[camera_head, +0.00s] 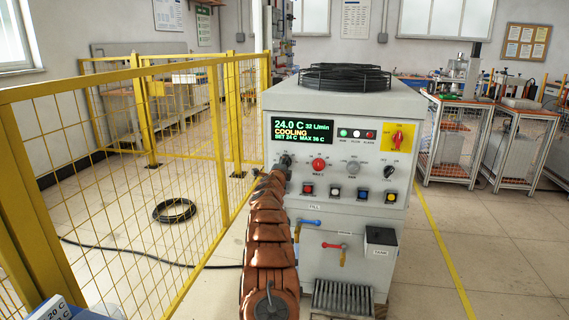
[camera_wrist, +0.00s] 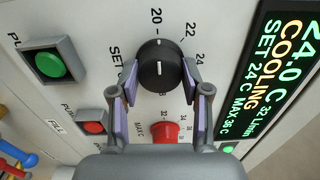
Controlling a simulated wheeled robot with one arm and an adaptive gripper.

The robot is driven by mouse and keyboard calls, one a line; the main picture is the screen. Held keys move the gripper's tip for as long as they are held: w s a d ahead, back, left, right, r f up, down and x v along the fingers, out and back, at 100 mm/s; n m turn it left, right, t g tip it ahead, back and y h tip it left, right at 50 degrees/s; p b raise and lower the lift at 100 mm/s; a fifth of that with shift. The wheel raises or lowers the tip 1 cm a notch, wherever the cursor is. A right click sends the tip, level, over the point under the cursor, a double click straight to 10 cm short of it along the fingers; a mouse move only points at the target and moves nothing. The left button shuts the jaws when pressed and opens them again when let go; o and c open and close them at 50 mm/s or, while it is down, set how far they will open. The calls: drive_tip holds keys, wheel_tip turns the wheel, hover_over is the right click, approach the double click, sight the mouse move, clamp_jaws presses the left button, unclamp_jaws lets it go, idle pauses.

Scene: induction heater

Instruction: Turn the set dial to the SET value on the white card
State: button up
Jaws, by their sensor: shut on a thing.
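The black set dial (camera_wrist: 159,66) is on the grey cabinet's panel, with scale marks 20, 22 and 24 beside it in the wrist view. White marks on the dial line up towards 20. My gripper (camera_wrist: 160,82) has one finger on each side of the dial, shut on it. In the head view the dial (camera_head: 285,160) is at the panel's left, above the end of my arm. The display (camera_head: 302,130) reads 24.0 C, 32 L/min, COOLING, SET 24 C, MAX 36 C.
A red knob (camera_wrist: 165,131) sits close to the dial, and a green button (camera_wrist: 49,63) and red button (camera_wrist: 93,127) are nearby. A yellow mesh fence (camera_head: 150,180) stands left of the cabinet. Blue and red valve handles are lower on the cabinet.

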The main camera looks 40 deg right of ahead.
drive_tip(key=shift+n, duration=0.3)
drive_tip(key=o, duration=1.1)
drive_tip(key=shift+o, duration=0.2)
drive_tip(key=shift+a+r, duration=0.1)
drive_tip(key=shift+a, duration=0.05)
